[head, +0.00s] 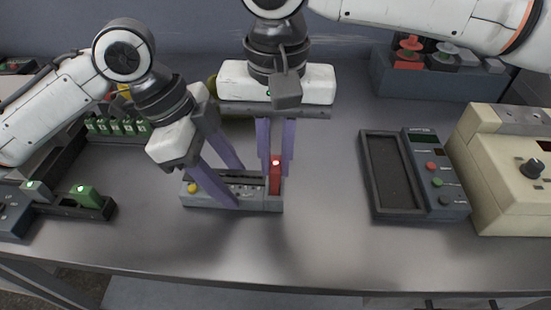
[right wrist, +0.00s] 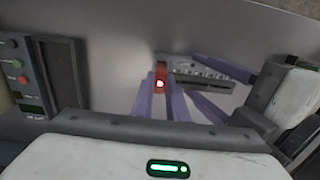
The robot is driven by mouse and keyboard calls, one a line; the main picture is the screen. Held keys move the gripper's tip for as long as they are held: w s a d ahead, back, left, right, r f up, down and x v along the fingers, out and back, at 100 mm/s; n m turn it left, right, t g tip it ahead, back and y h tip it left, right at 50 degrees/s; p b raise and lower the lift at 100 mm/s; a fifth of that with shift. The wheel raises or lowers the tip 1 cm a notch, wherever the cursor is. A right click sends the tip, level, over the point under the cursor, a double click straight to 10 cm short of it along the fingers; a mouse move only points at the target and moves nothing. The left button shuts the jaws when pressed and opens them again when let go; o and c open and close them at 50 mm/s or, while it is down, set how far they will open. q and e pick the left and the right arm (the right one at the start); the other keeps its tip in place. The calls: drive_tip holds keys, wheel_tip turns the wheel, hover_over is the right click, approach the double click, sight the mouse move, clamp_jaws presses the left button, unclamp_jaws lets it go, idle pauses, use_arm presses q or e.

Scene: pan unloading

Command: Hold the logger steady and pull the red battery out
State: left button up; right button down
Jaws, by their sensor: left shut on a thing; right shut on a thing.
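The logger (head: 259,205) is a grey box with a slot along its top and a yellow button at its left end. It lies on the table in the middle of the head view and also shows in the right wrist view (right wrist: 209,72). The red battery (head: 275,180), with a lit red light on top, stands upright at the logger's right end. My left gripper (head: 235,187) is shut on the logger's body. My right gripper (head: 275,170) is shut on the battery from above; the battery shows between its fingers in the right wrist view (right wrist: 160,76). The battery's lower end is hard to see.
A tester with an empty dark tray (head: 391,210) and coloured buttons lies to the right, beside a beige box with a knob (head: 510,190). A green block in a dark holder (head: 88,196) is at left. A row of green pieces (head: 115,126) stands behind. The table's front is clear.

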use_arm(q)
drive_tip(key=shift+r, duration=0.1)
use_arm(e)
drive_tip(key=shift+r, duration=1.75)
use_arm(q)
drive_tip(key=o, duration=1.4)
drive_tip(key=v, duration=1.2)
drive_tip(key=shift+s, duration=0.1)
use_arm(e)
drive_tip(key=shift+s, duration=0.1)
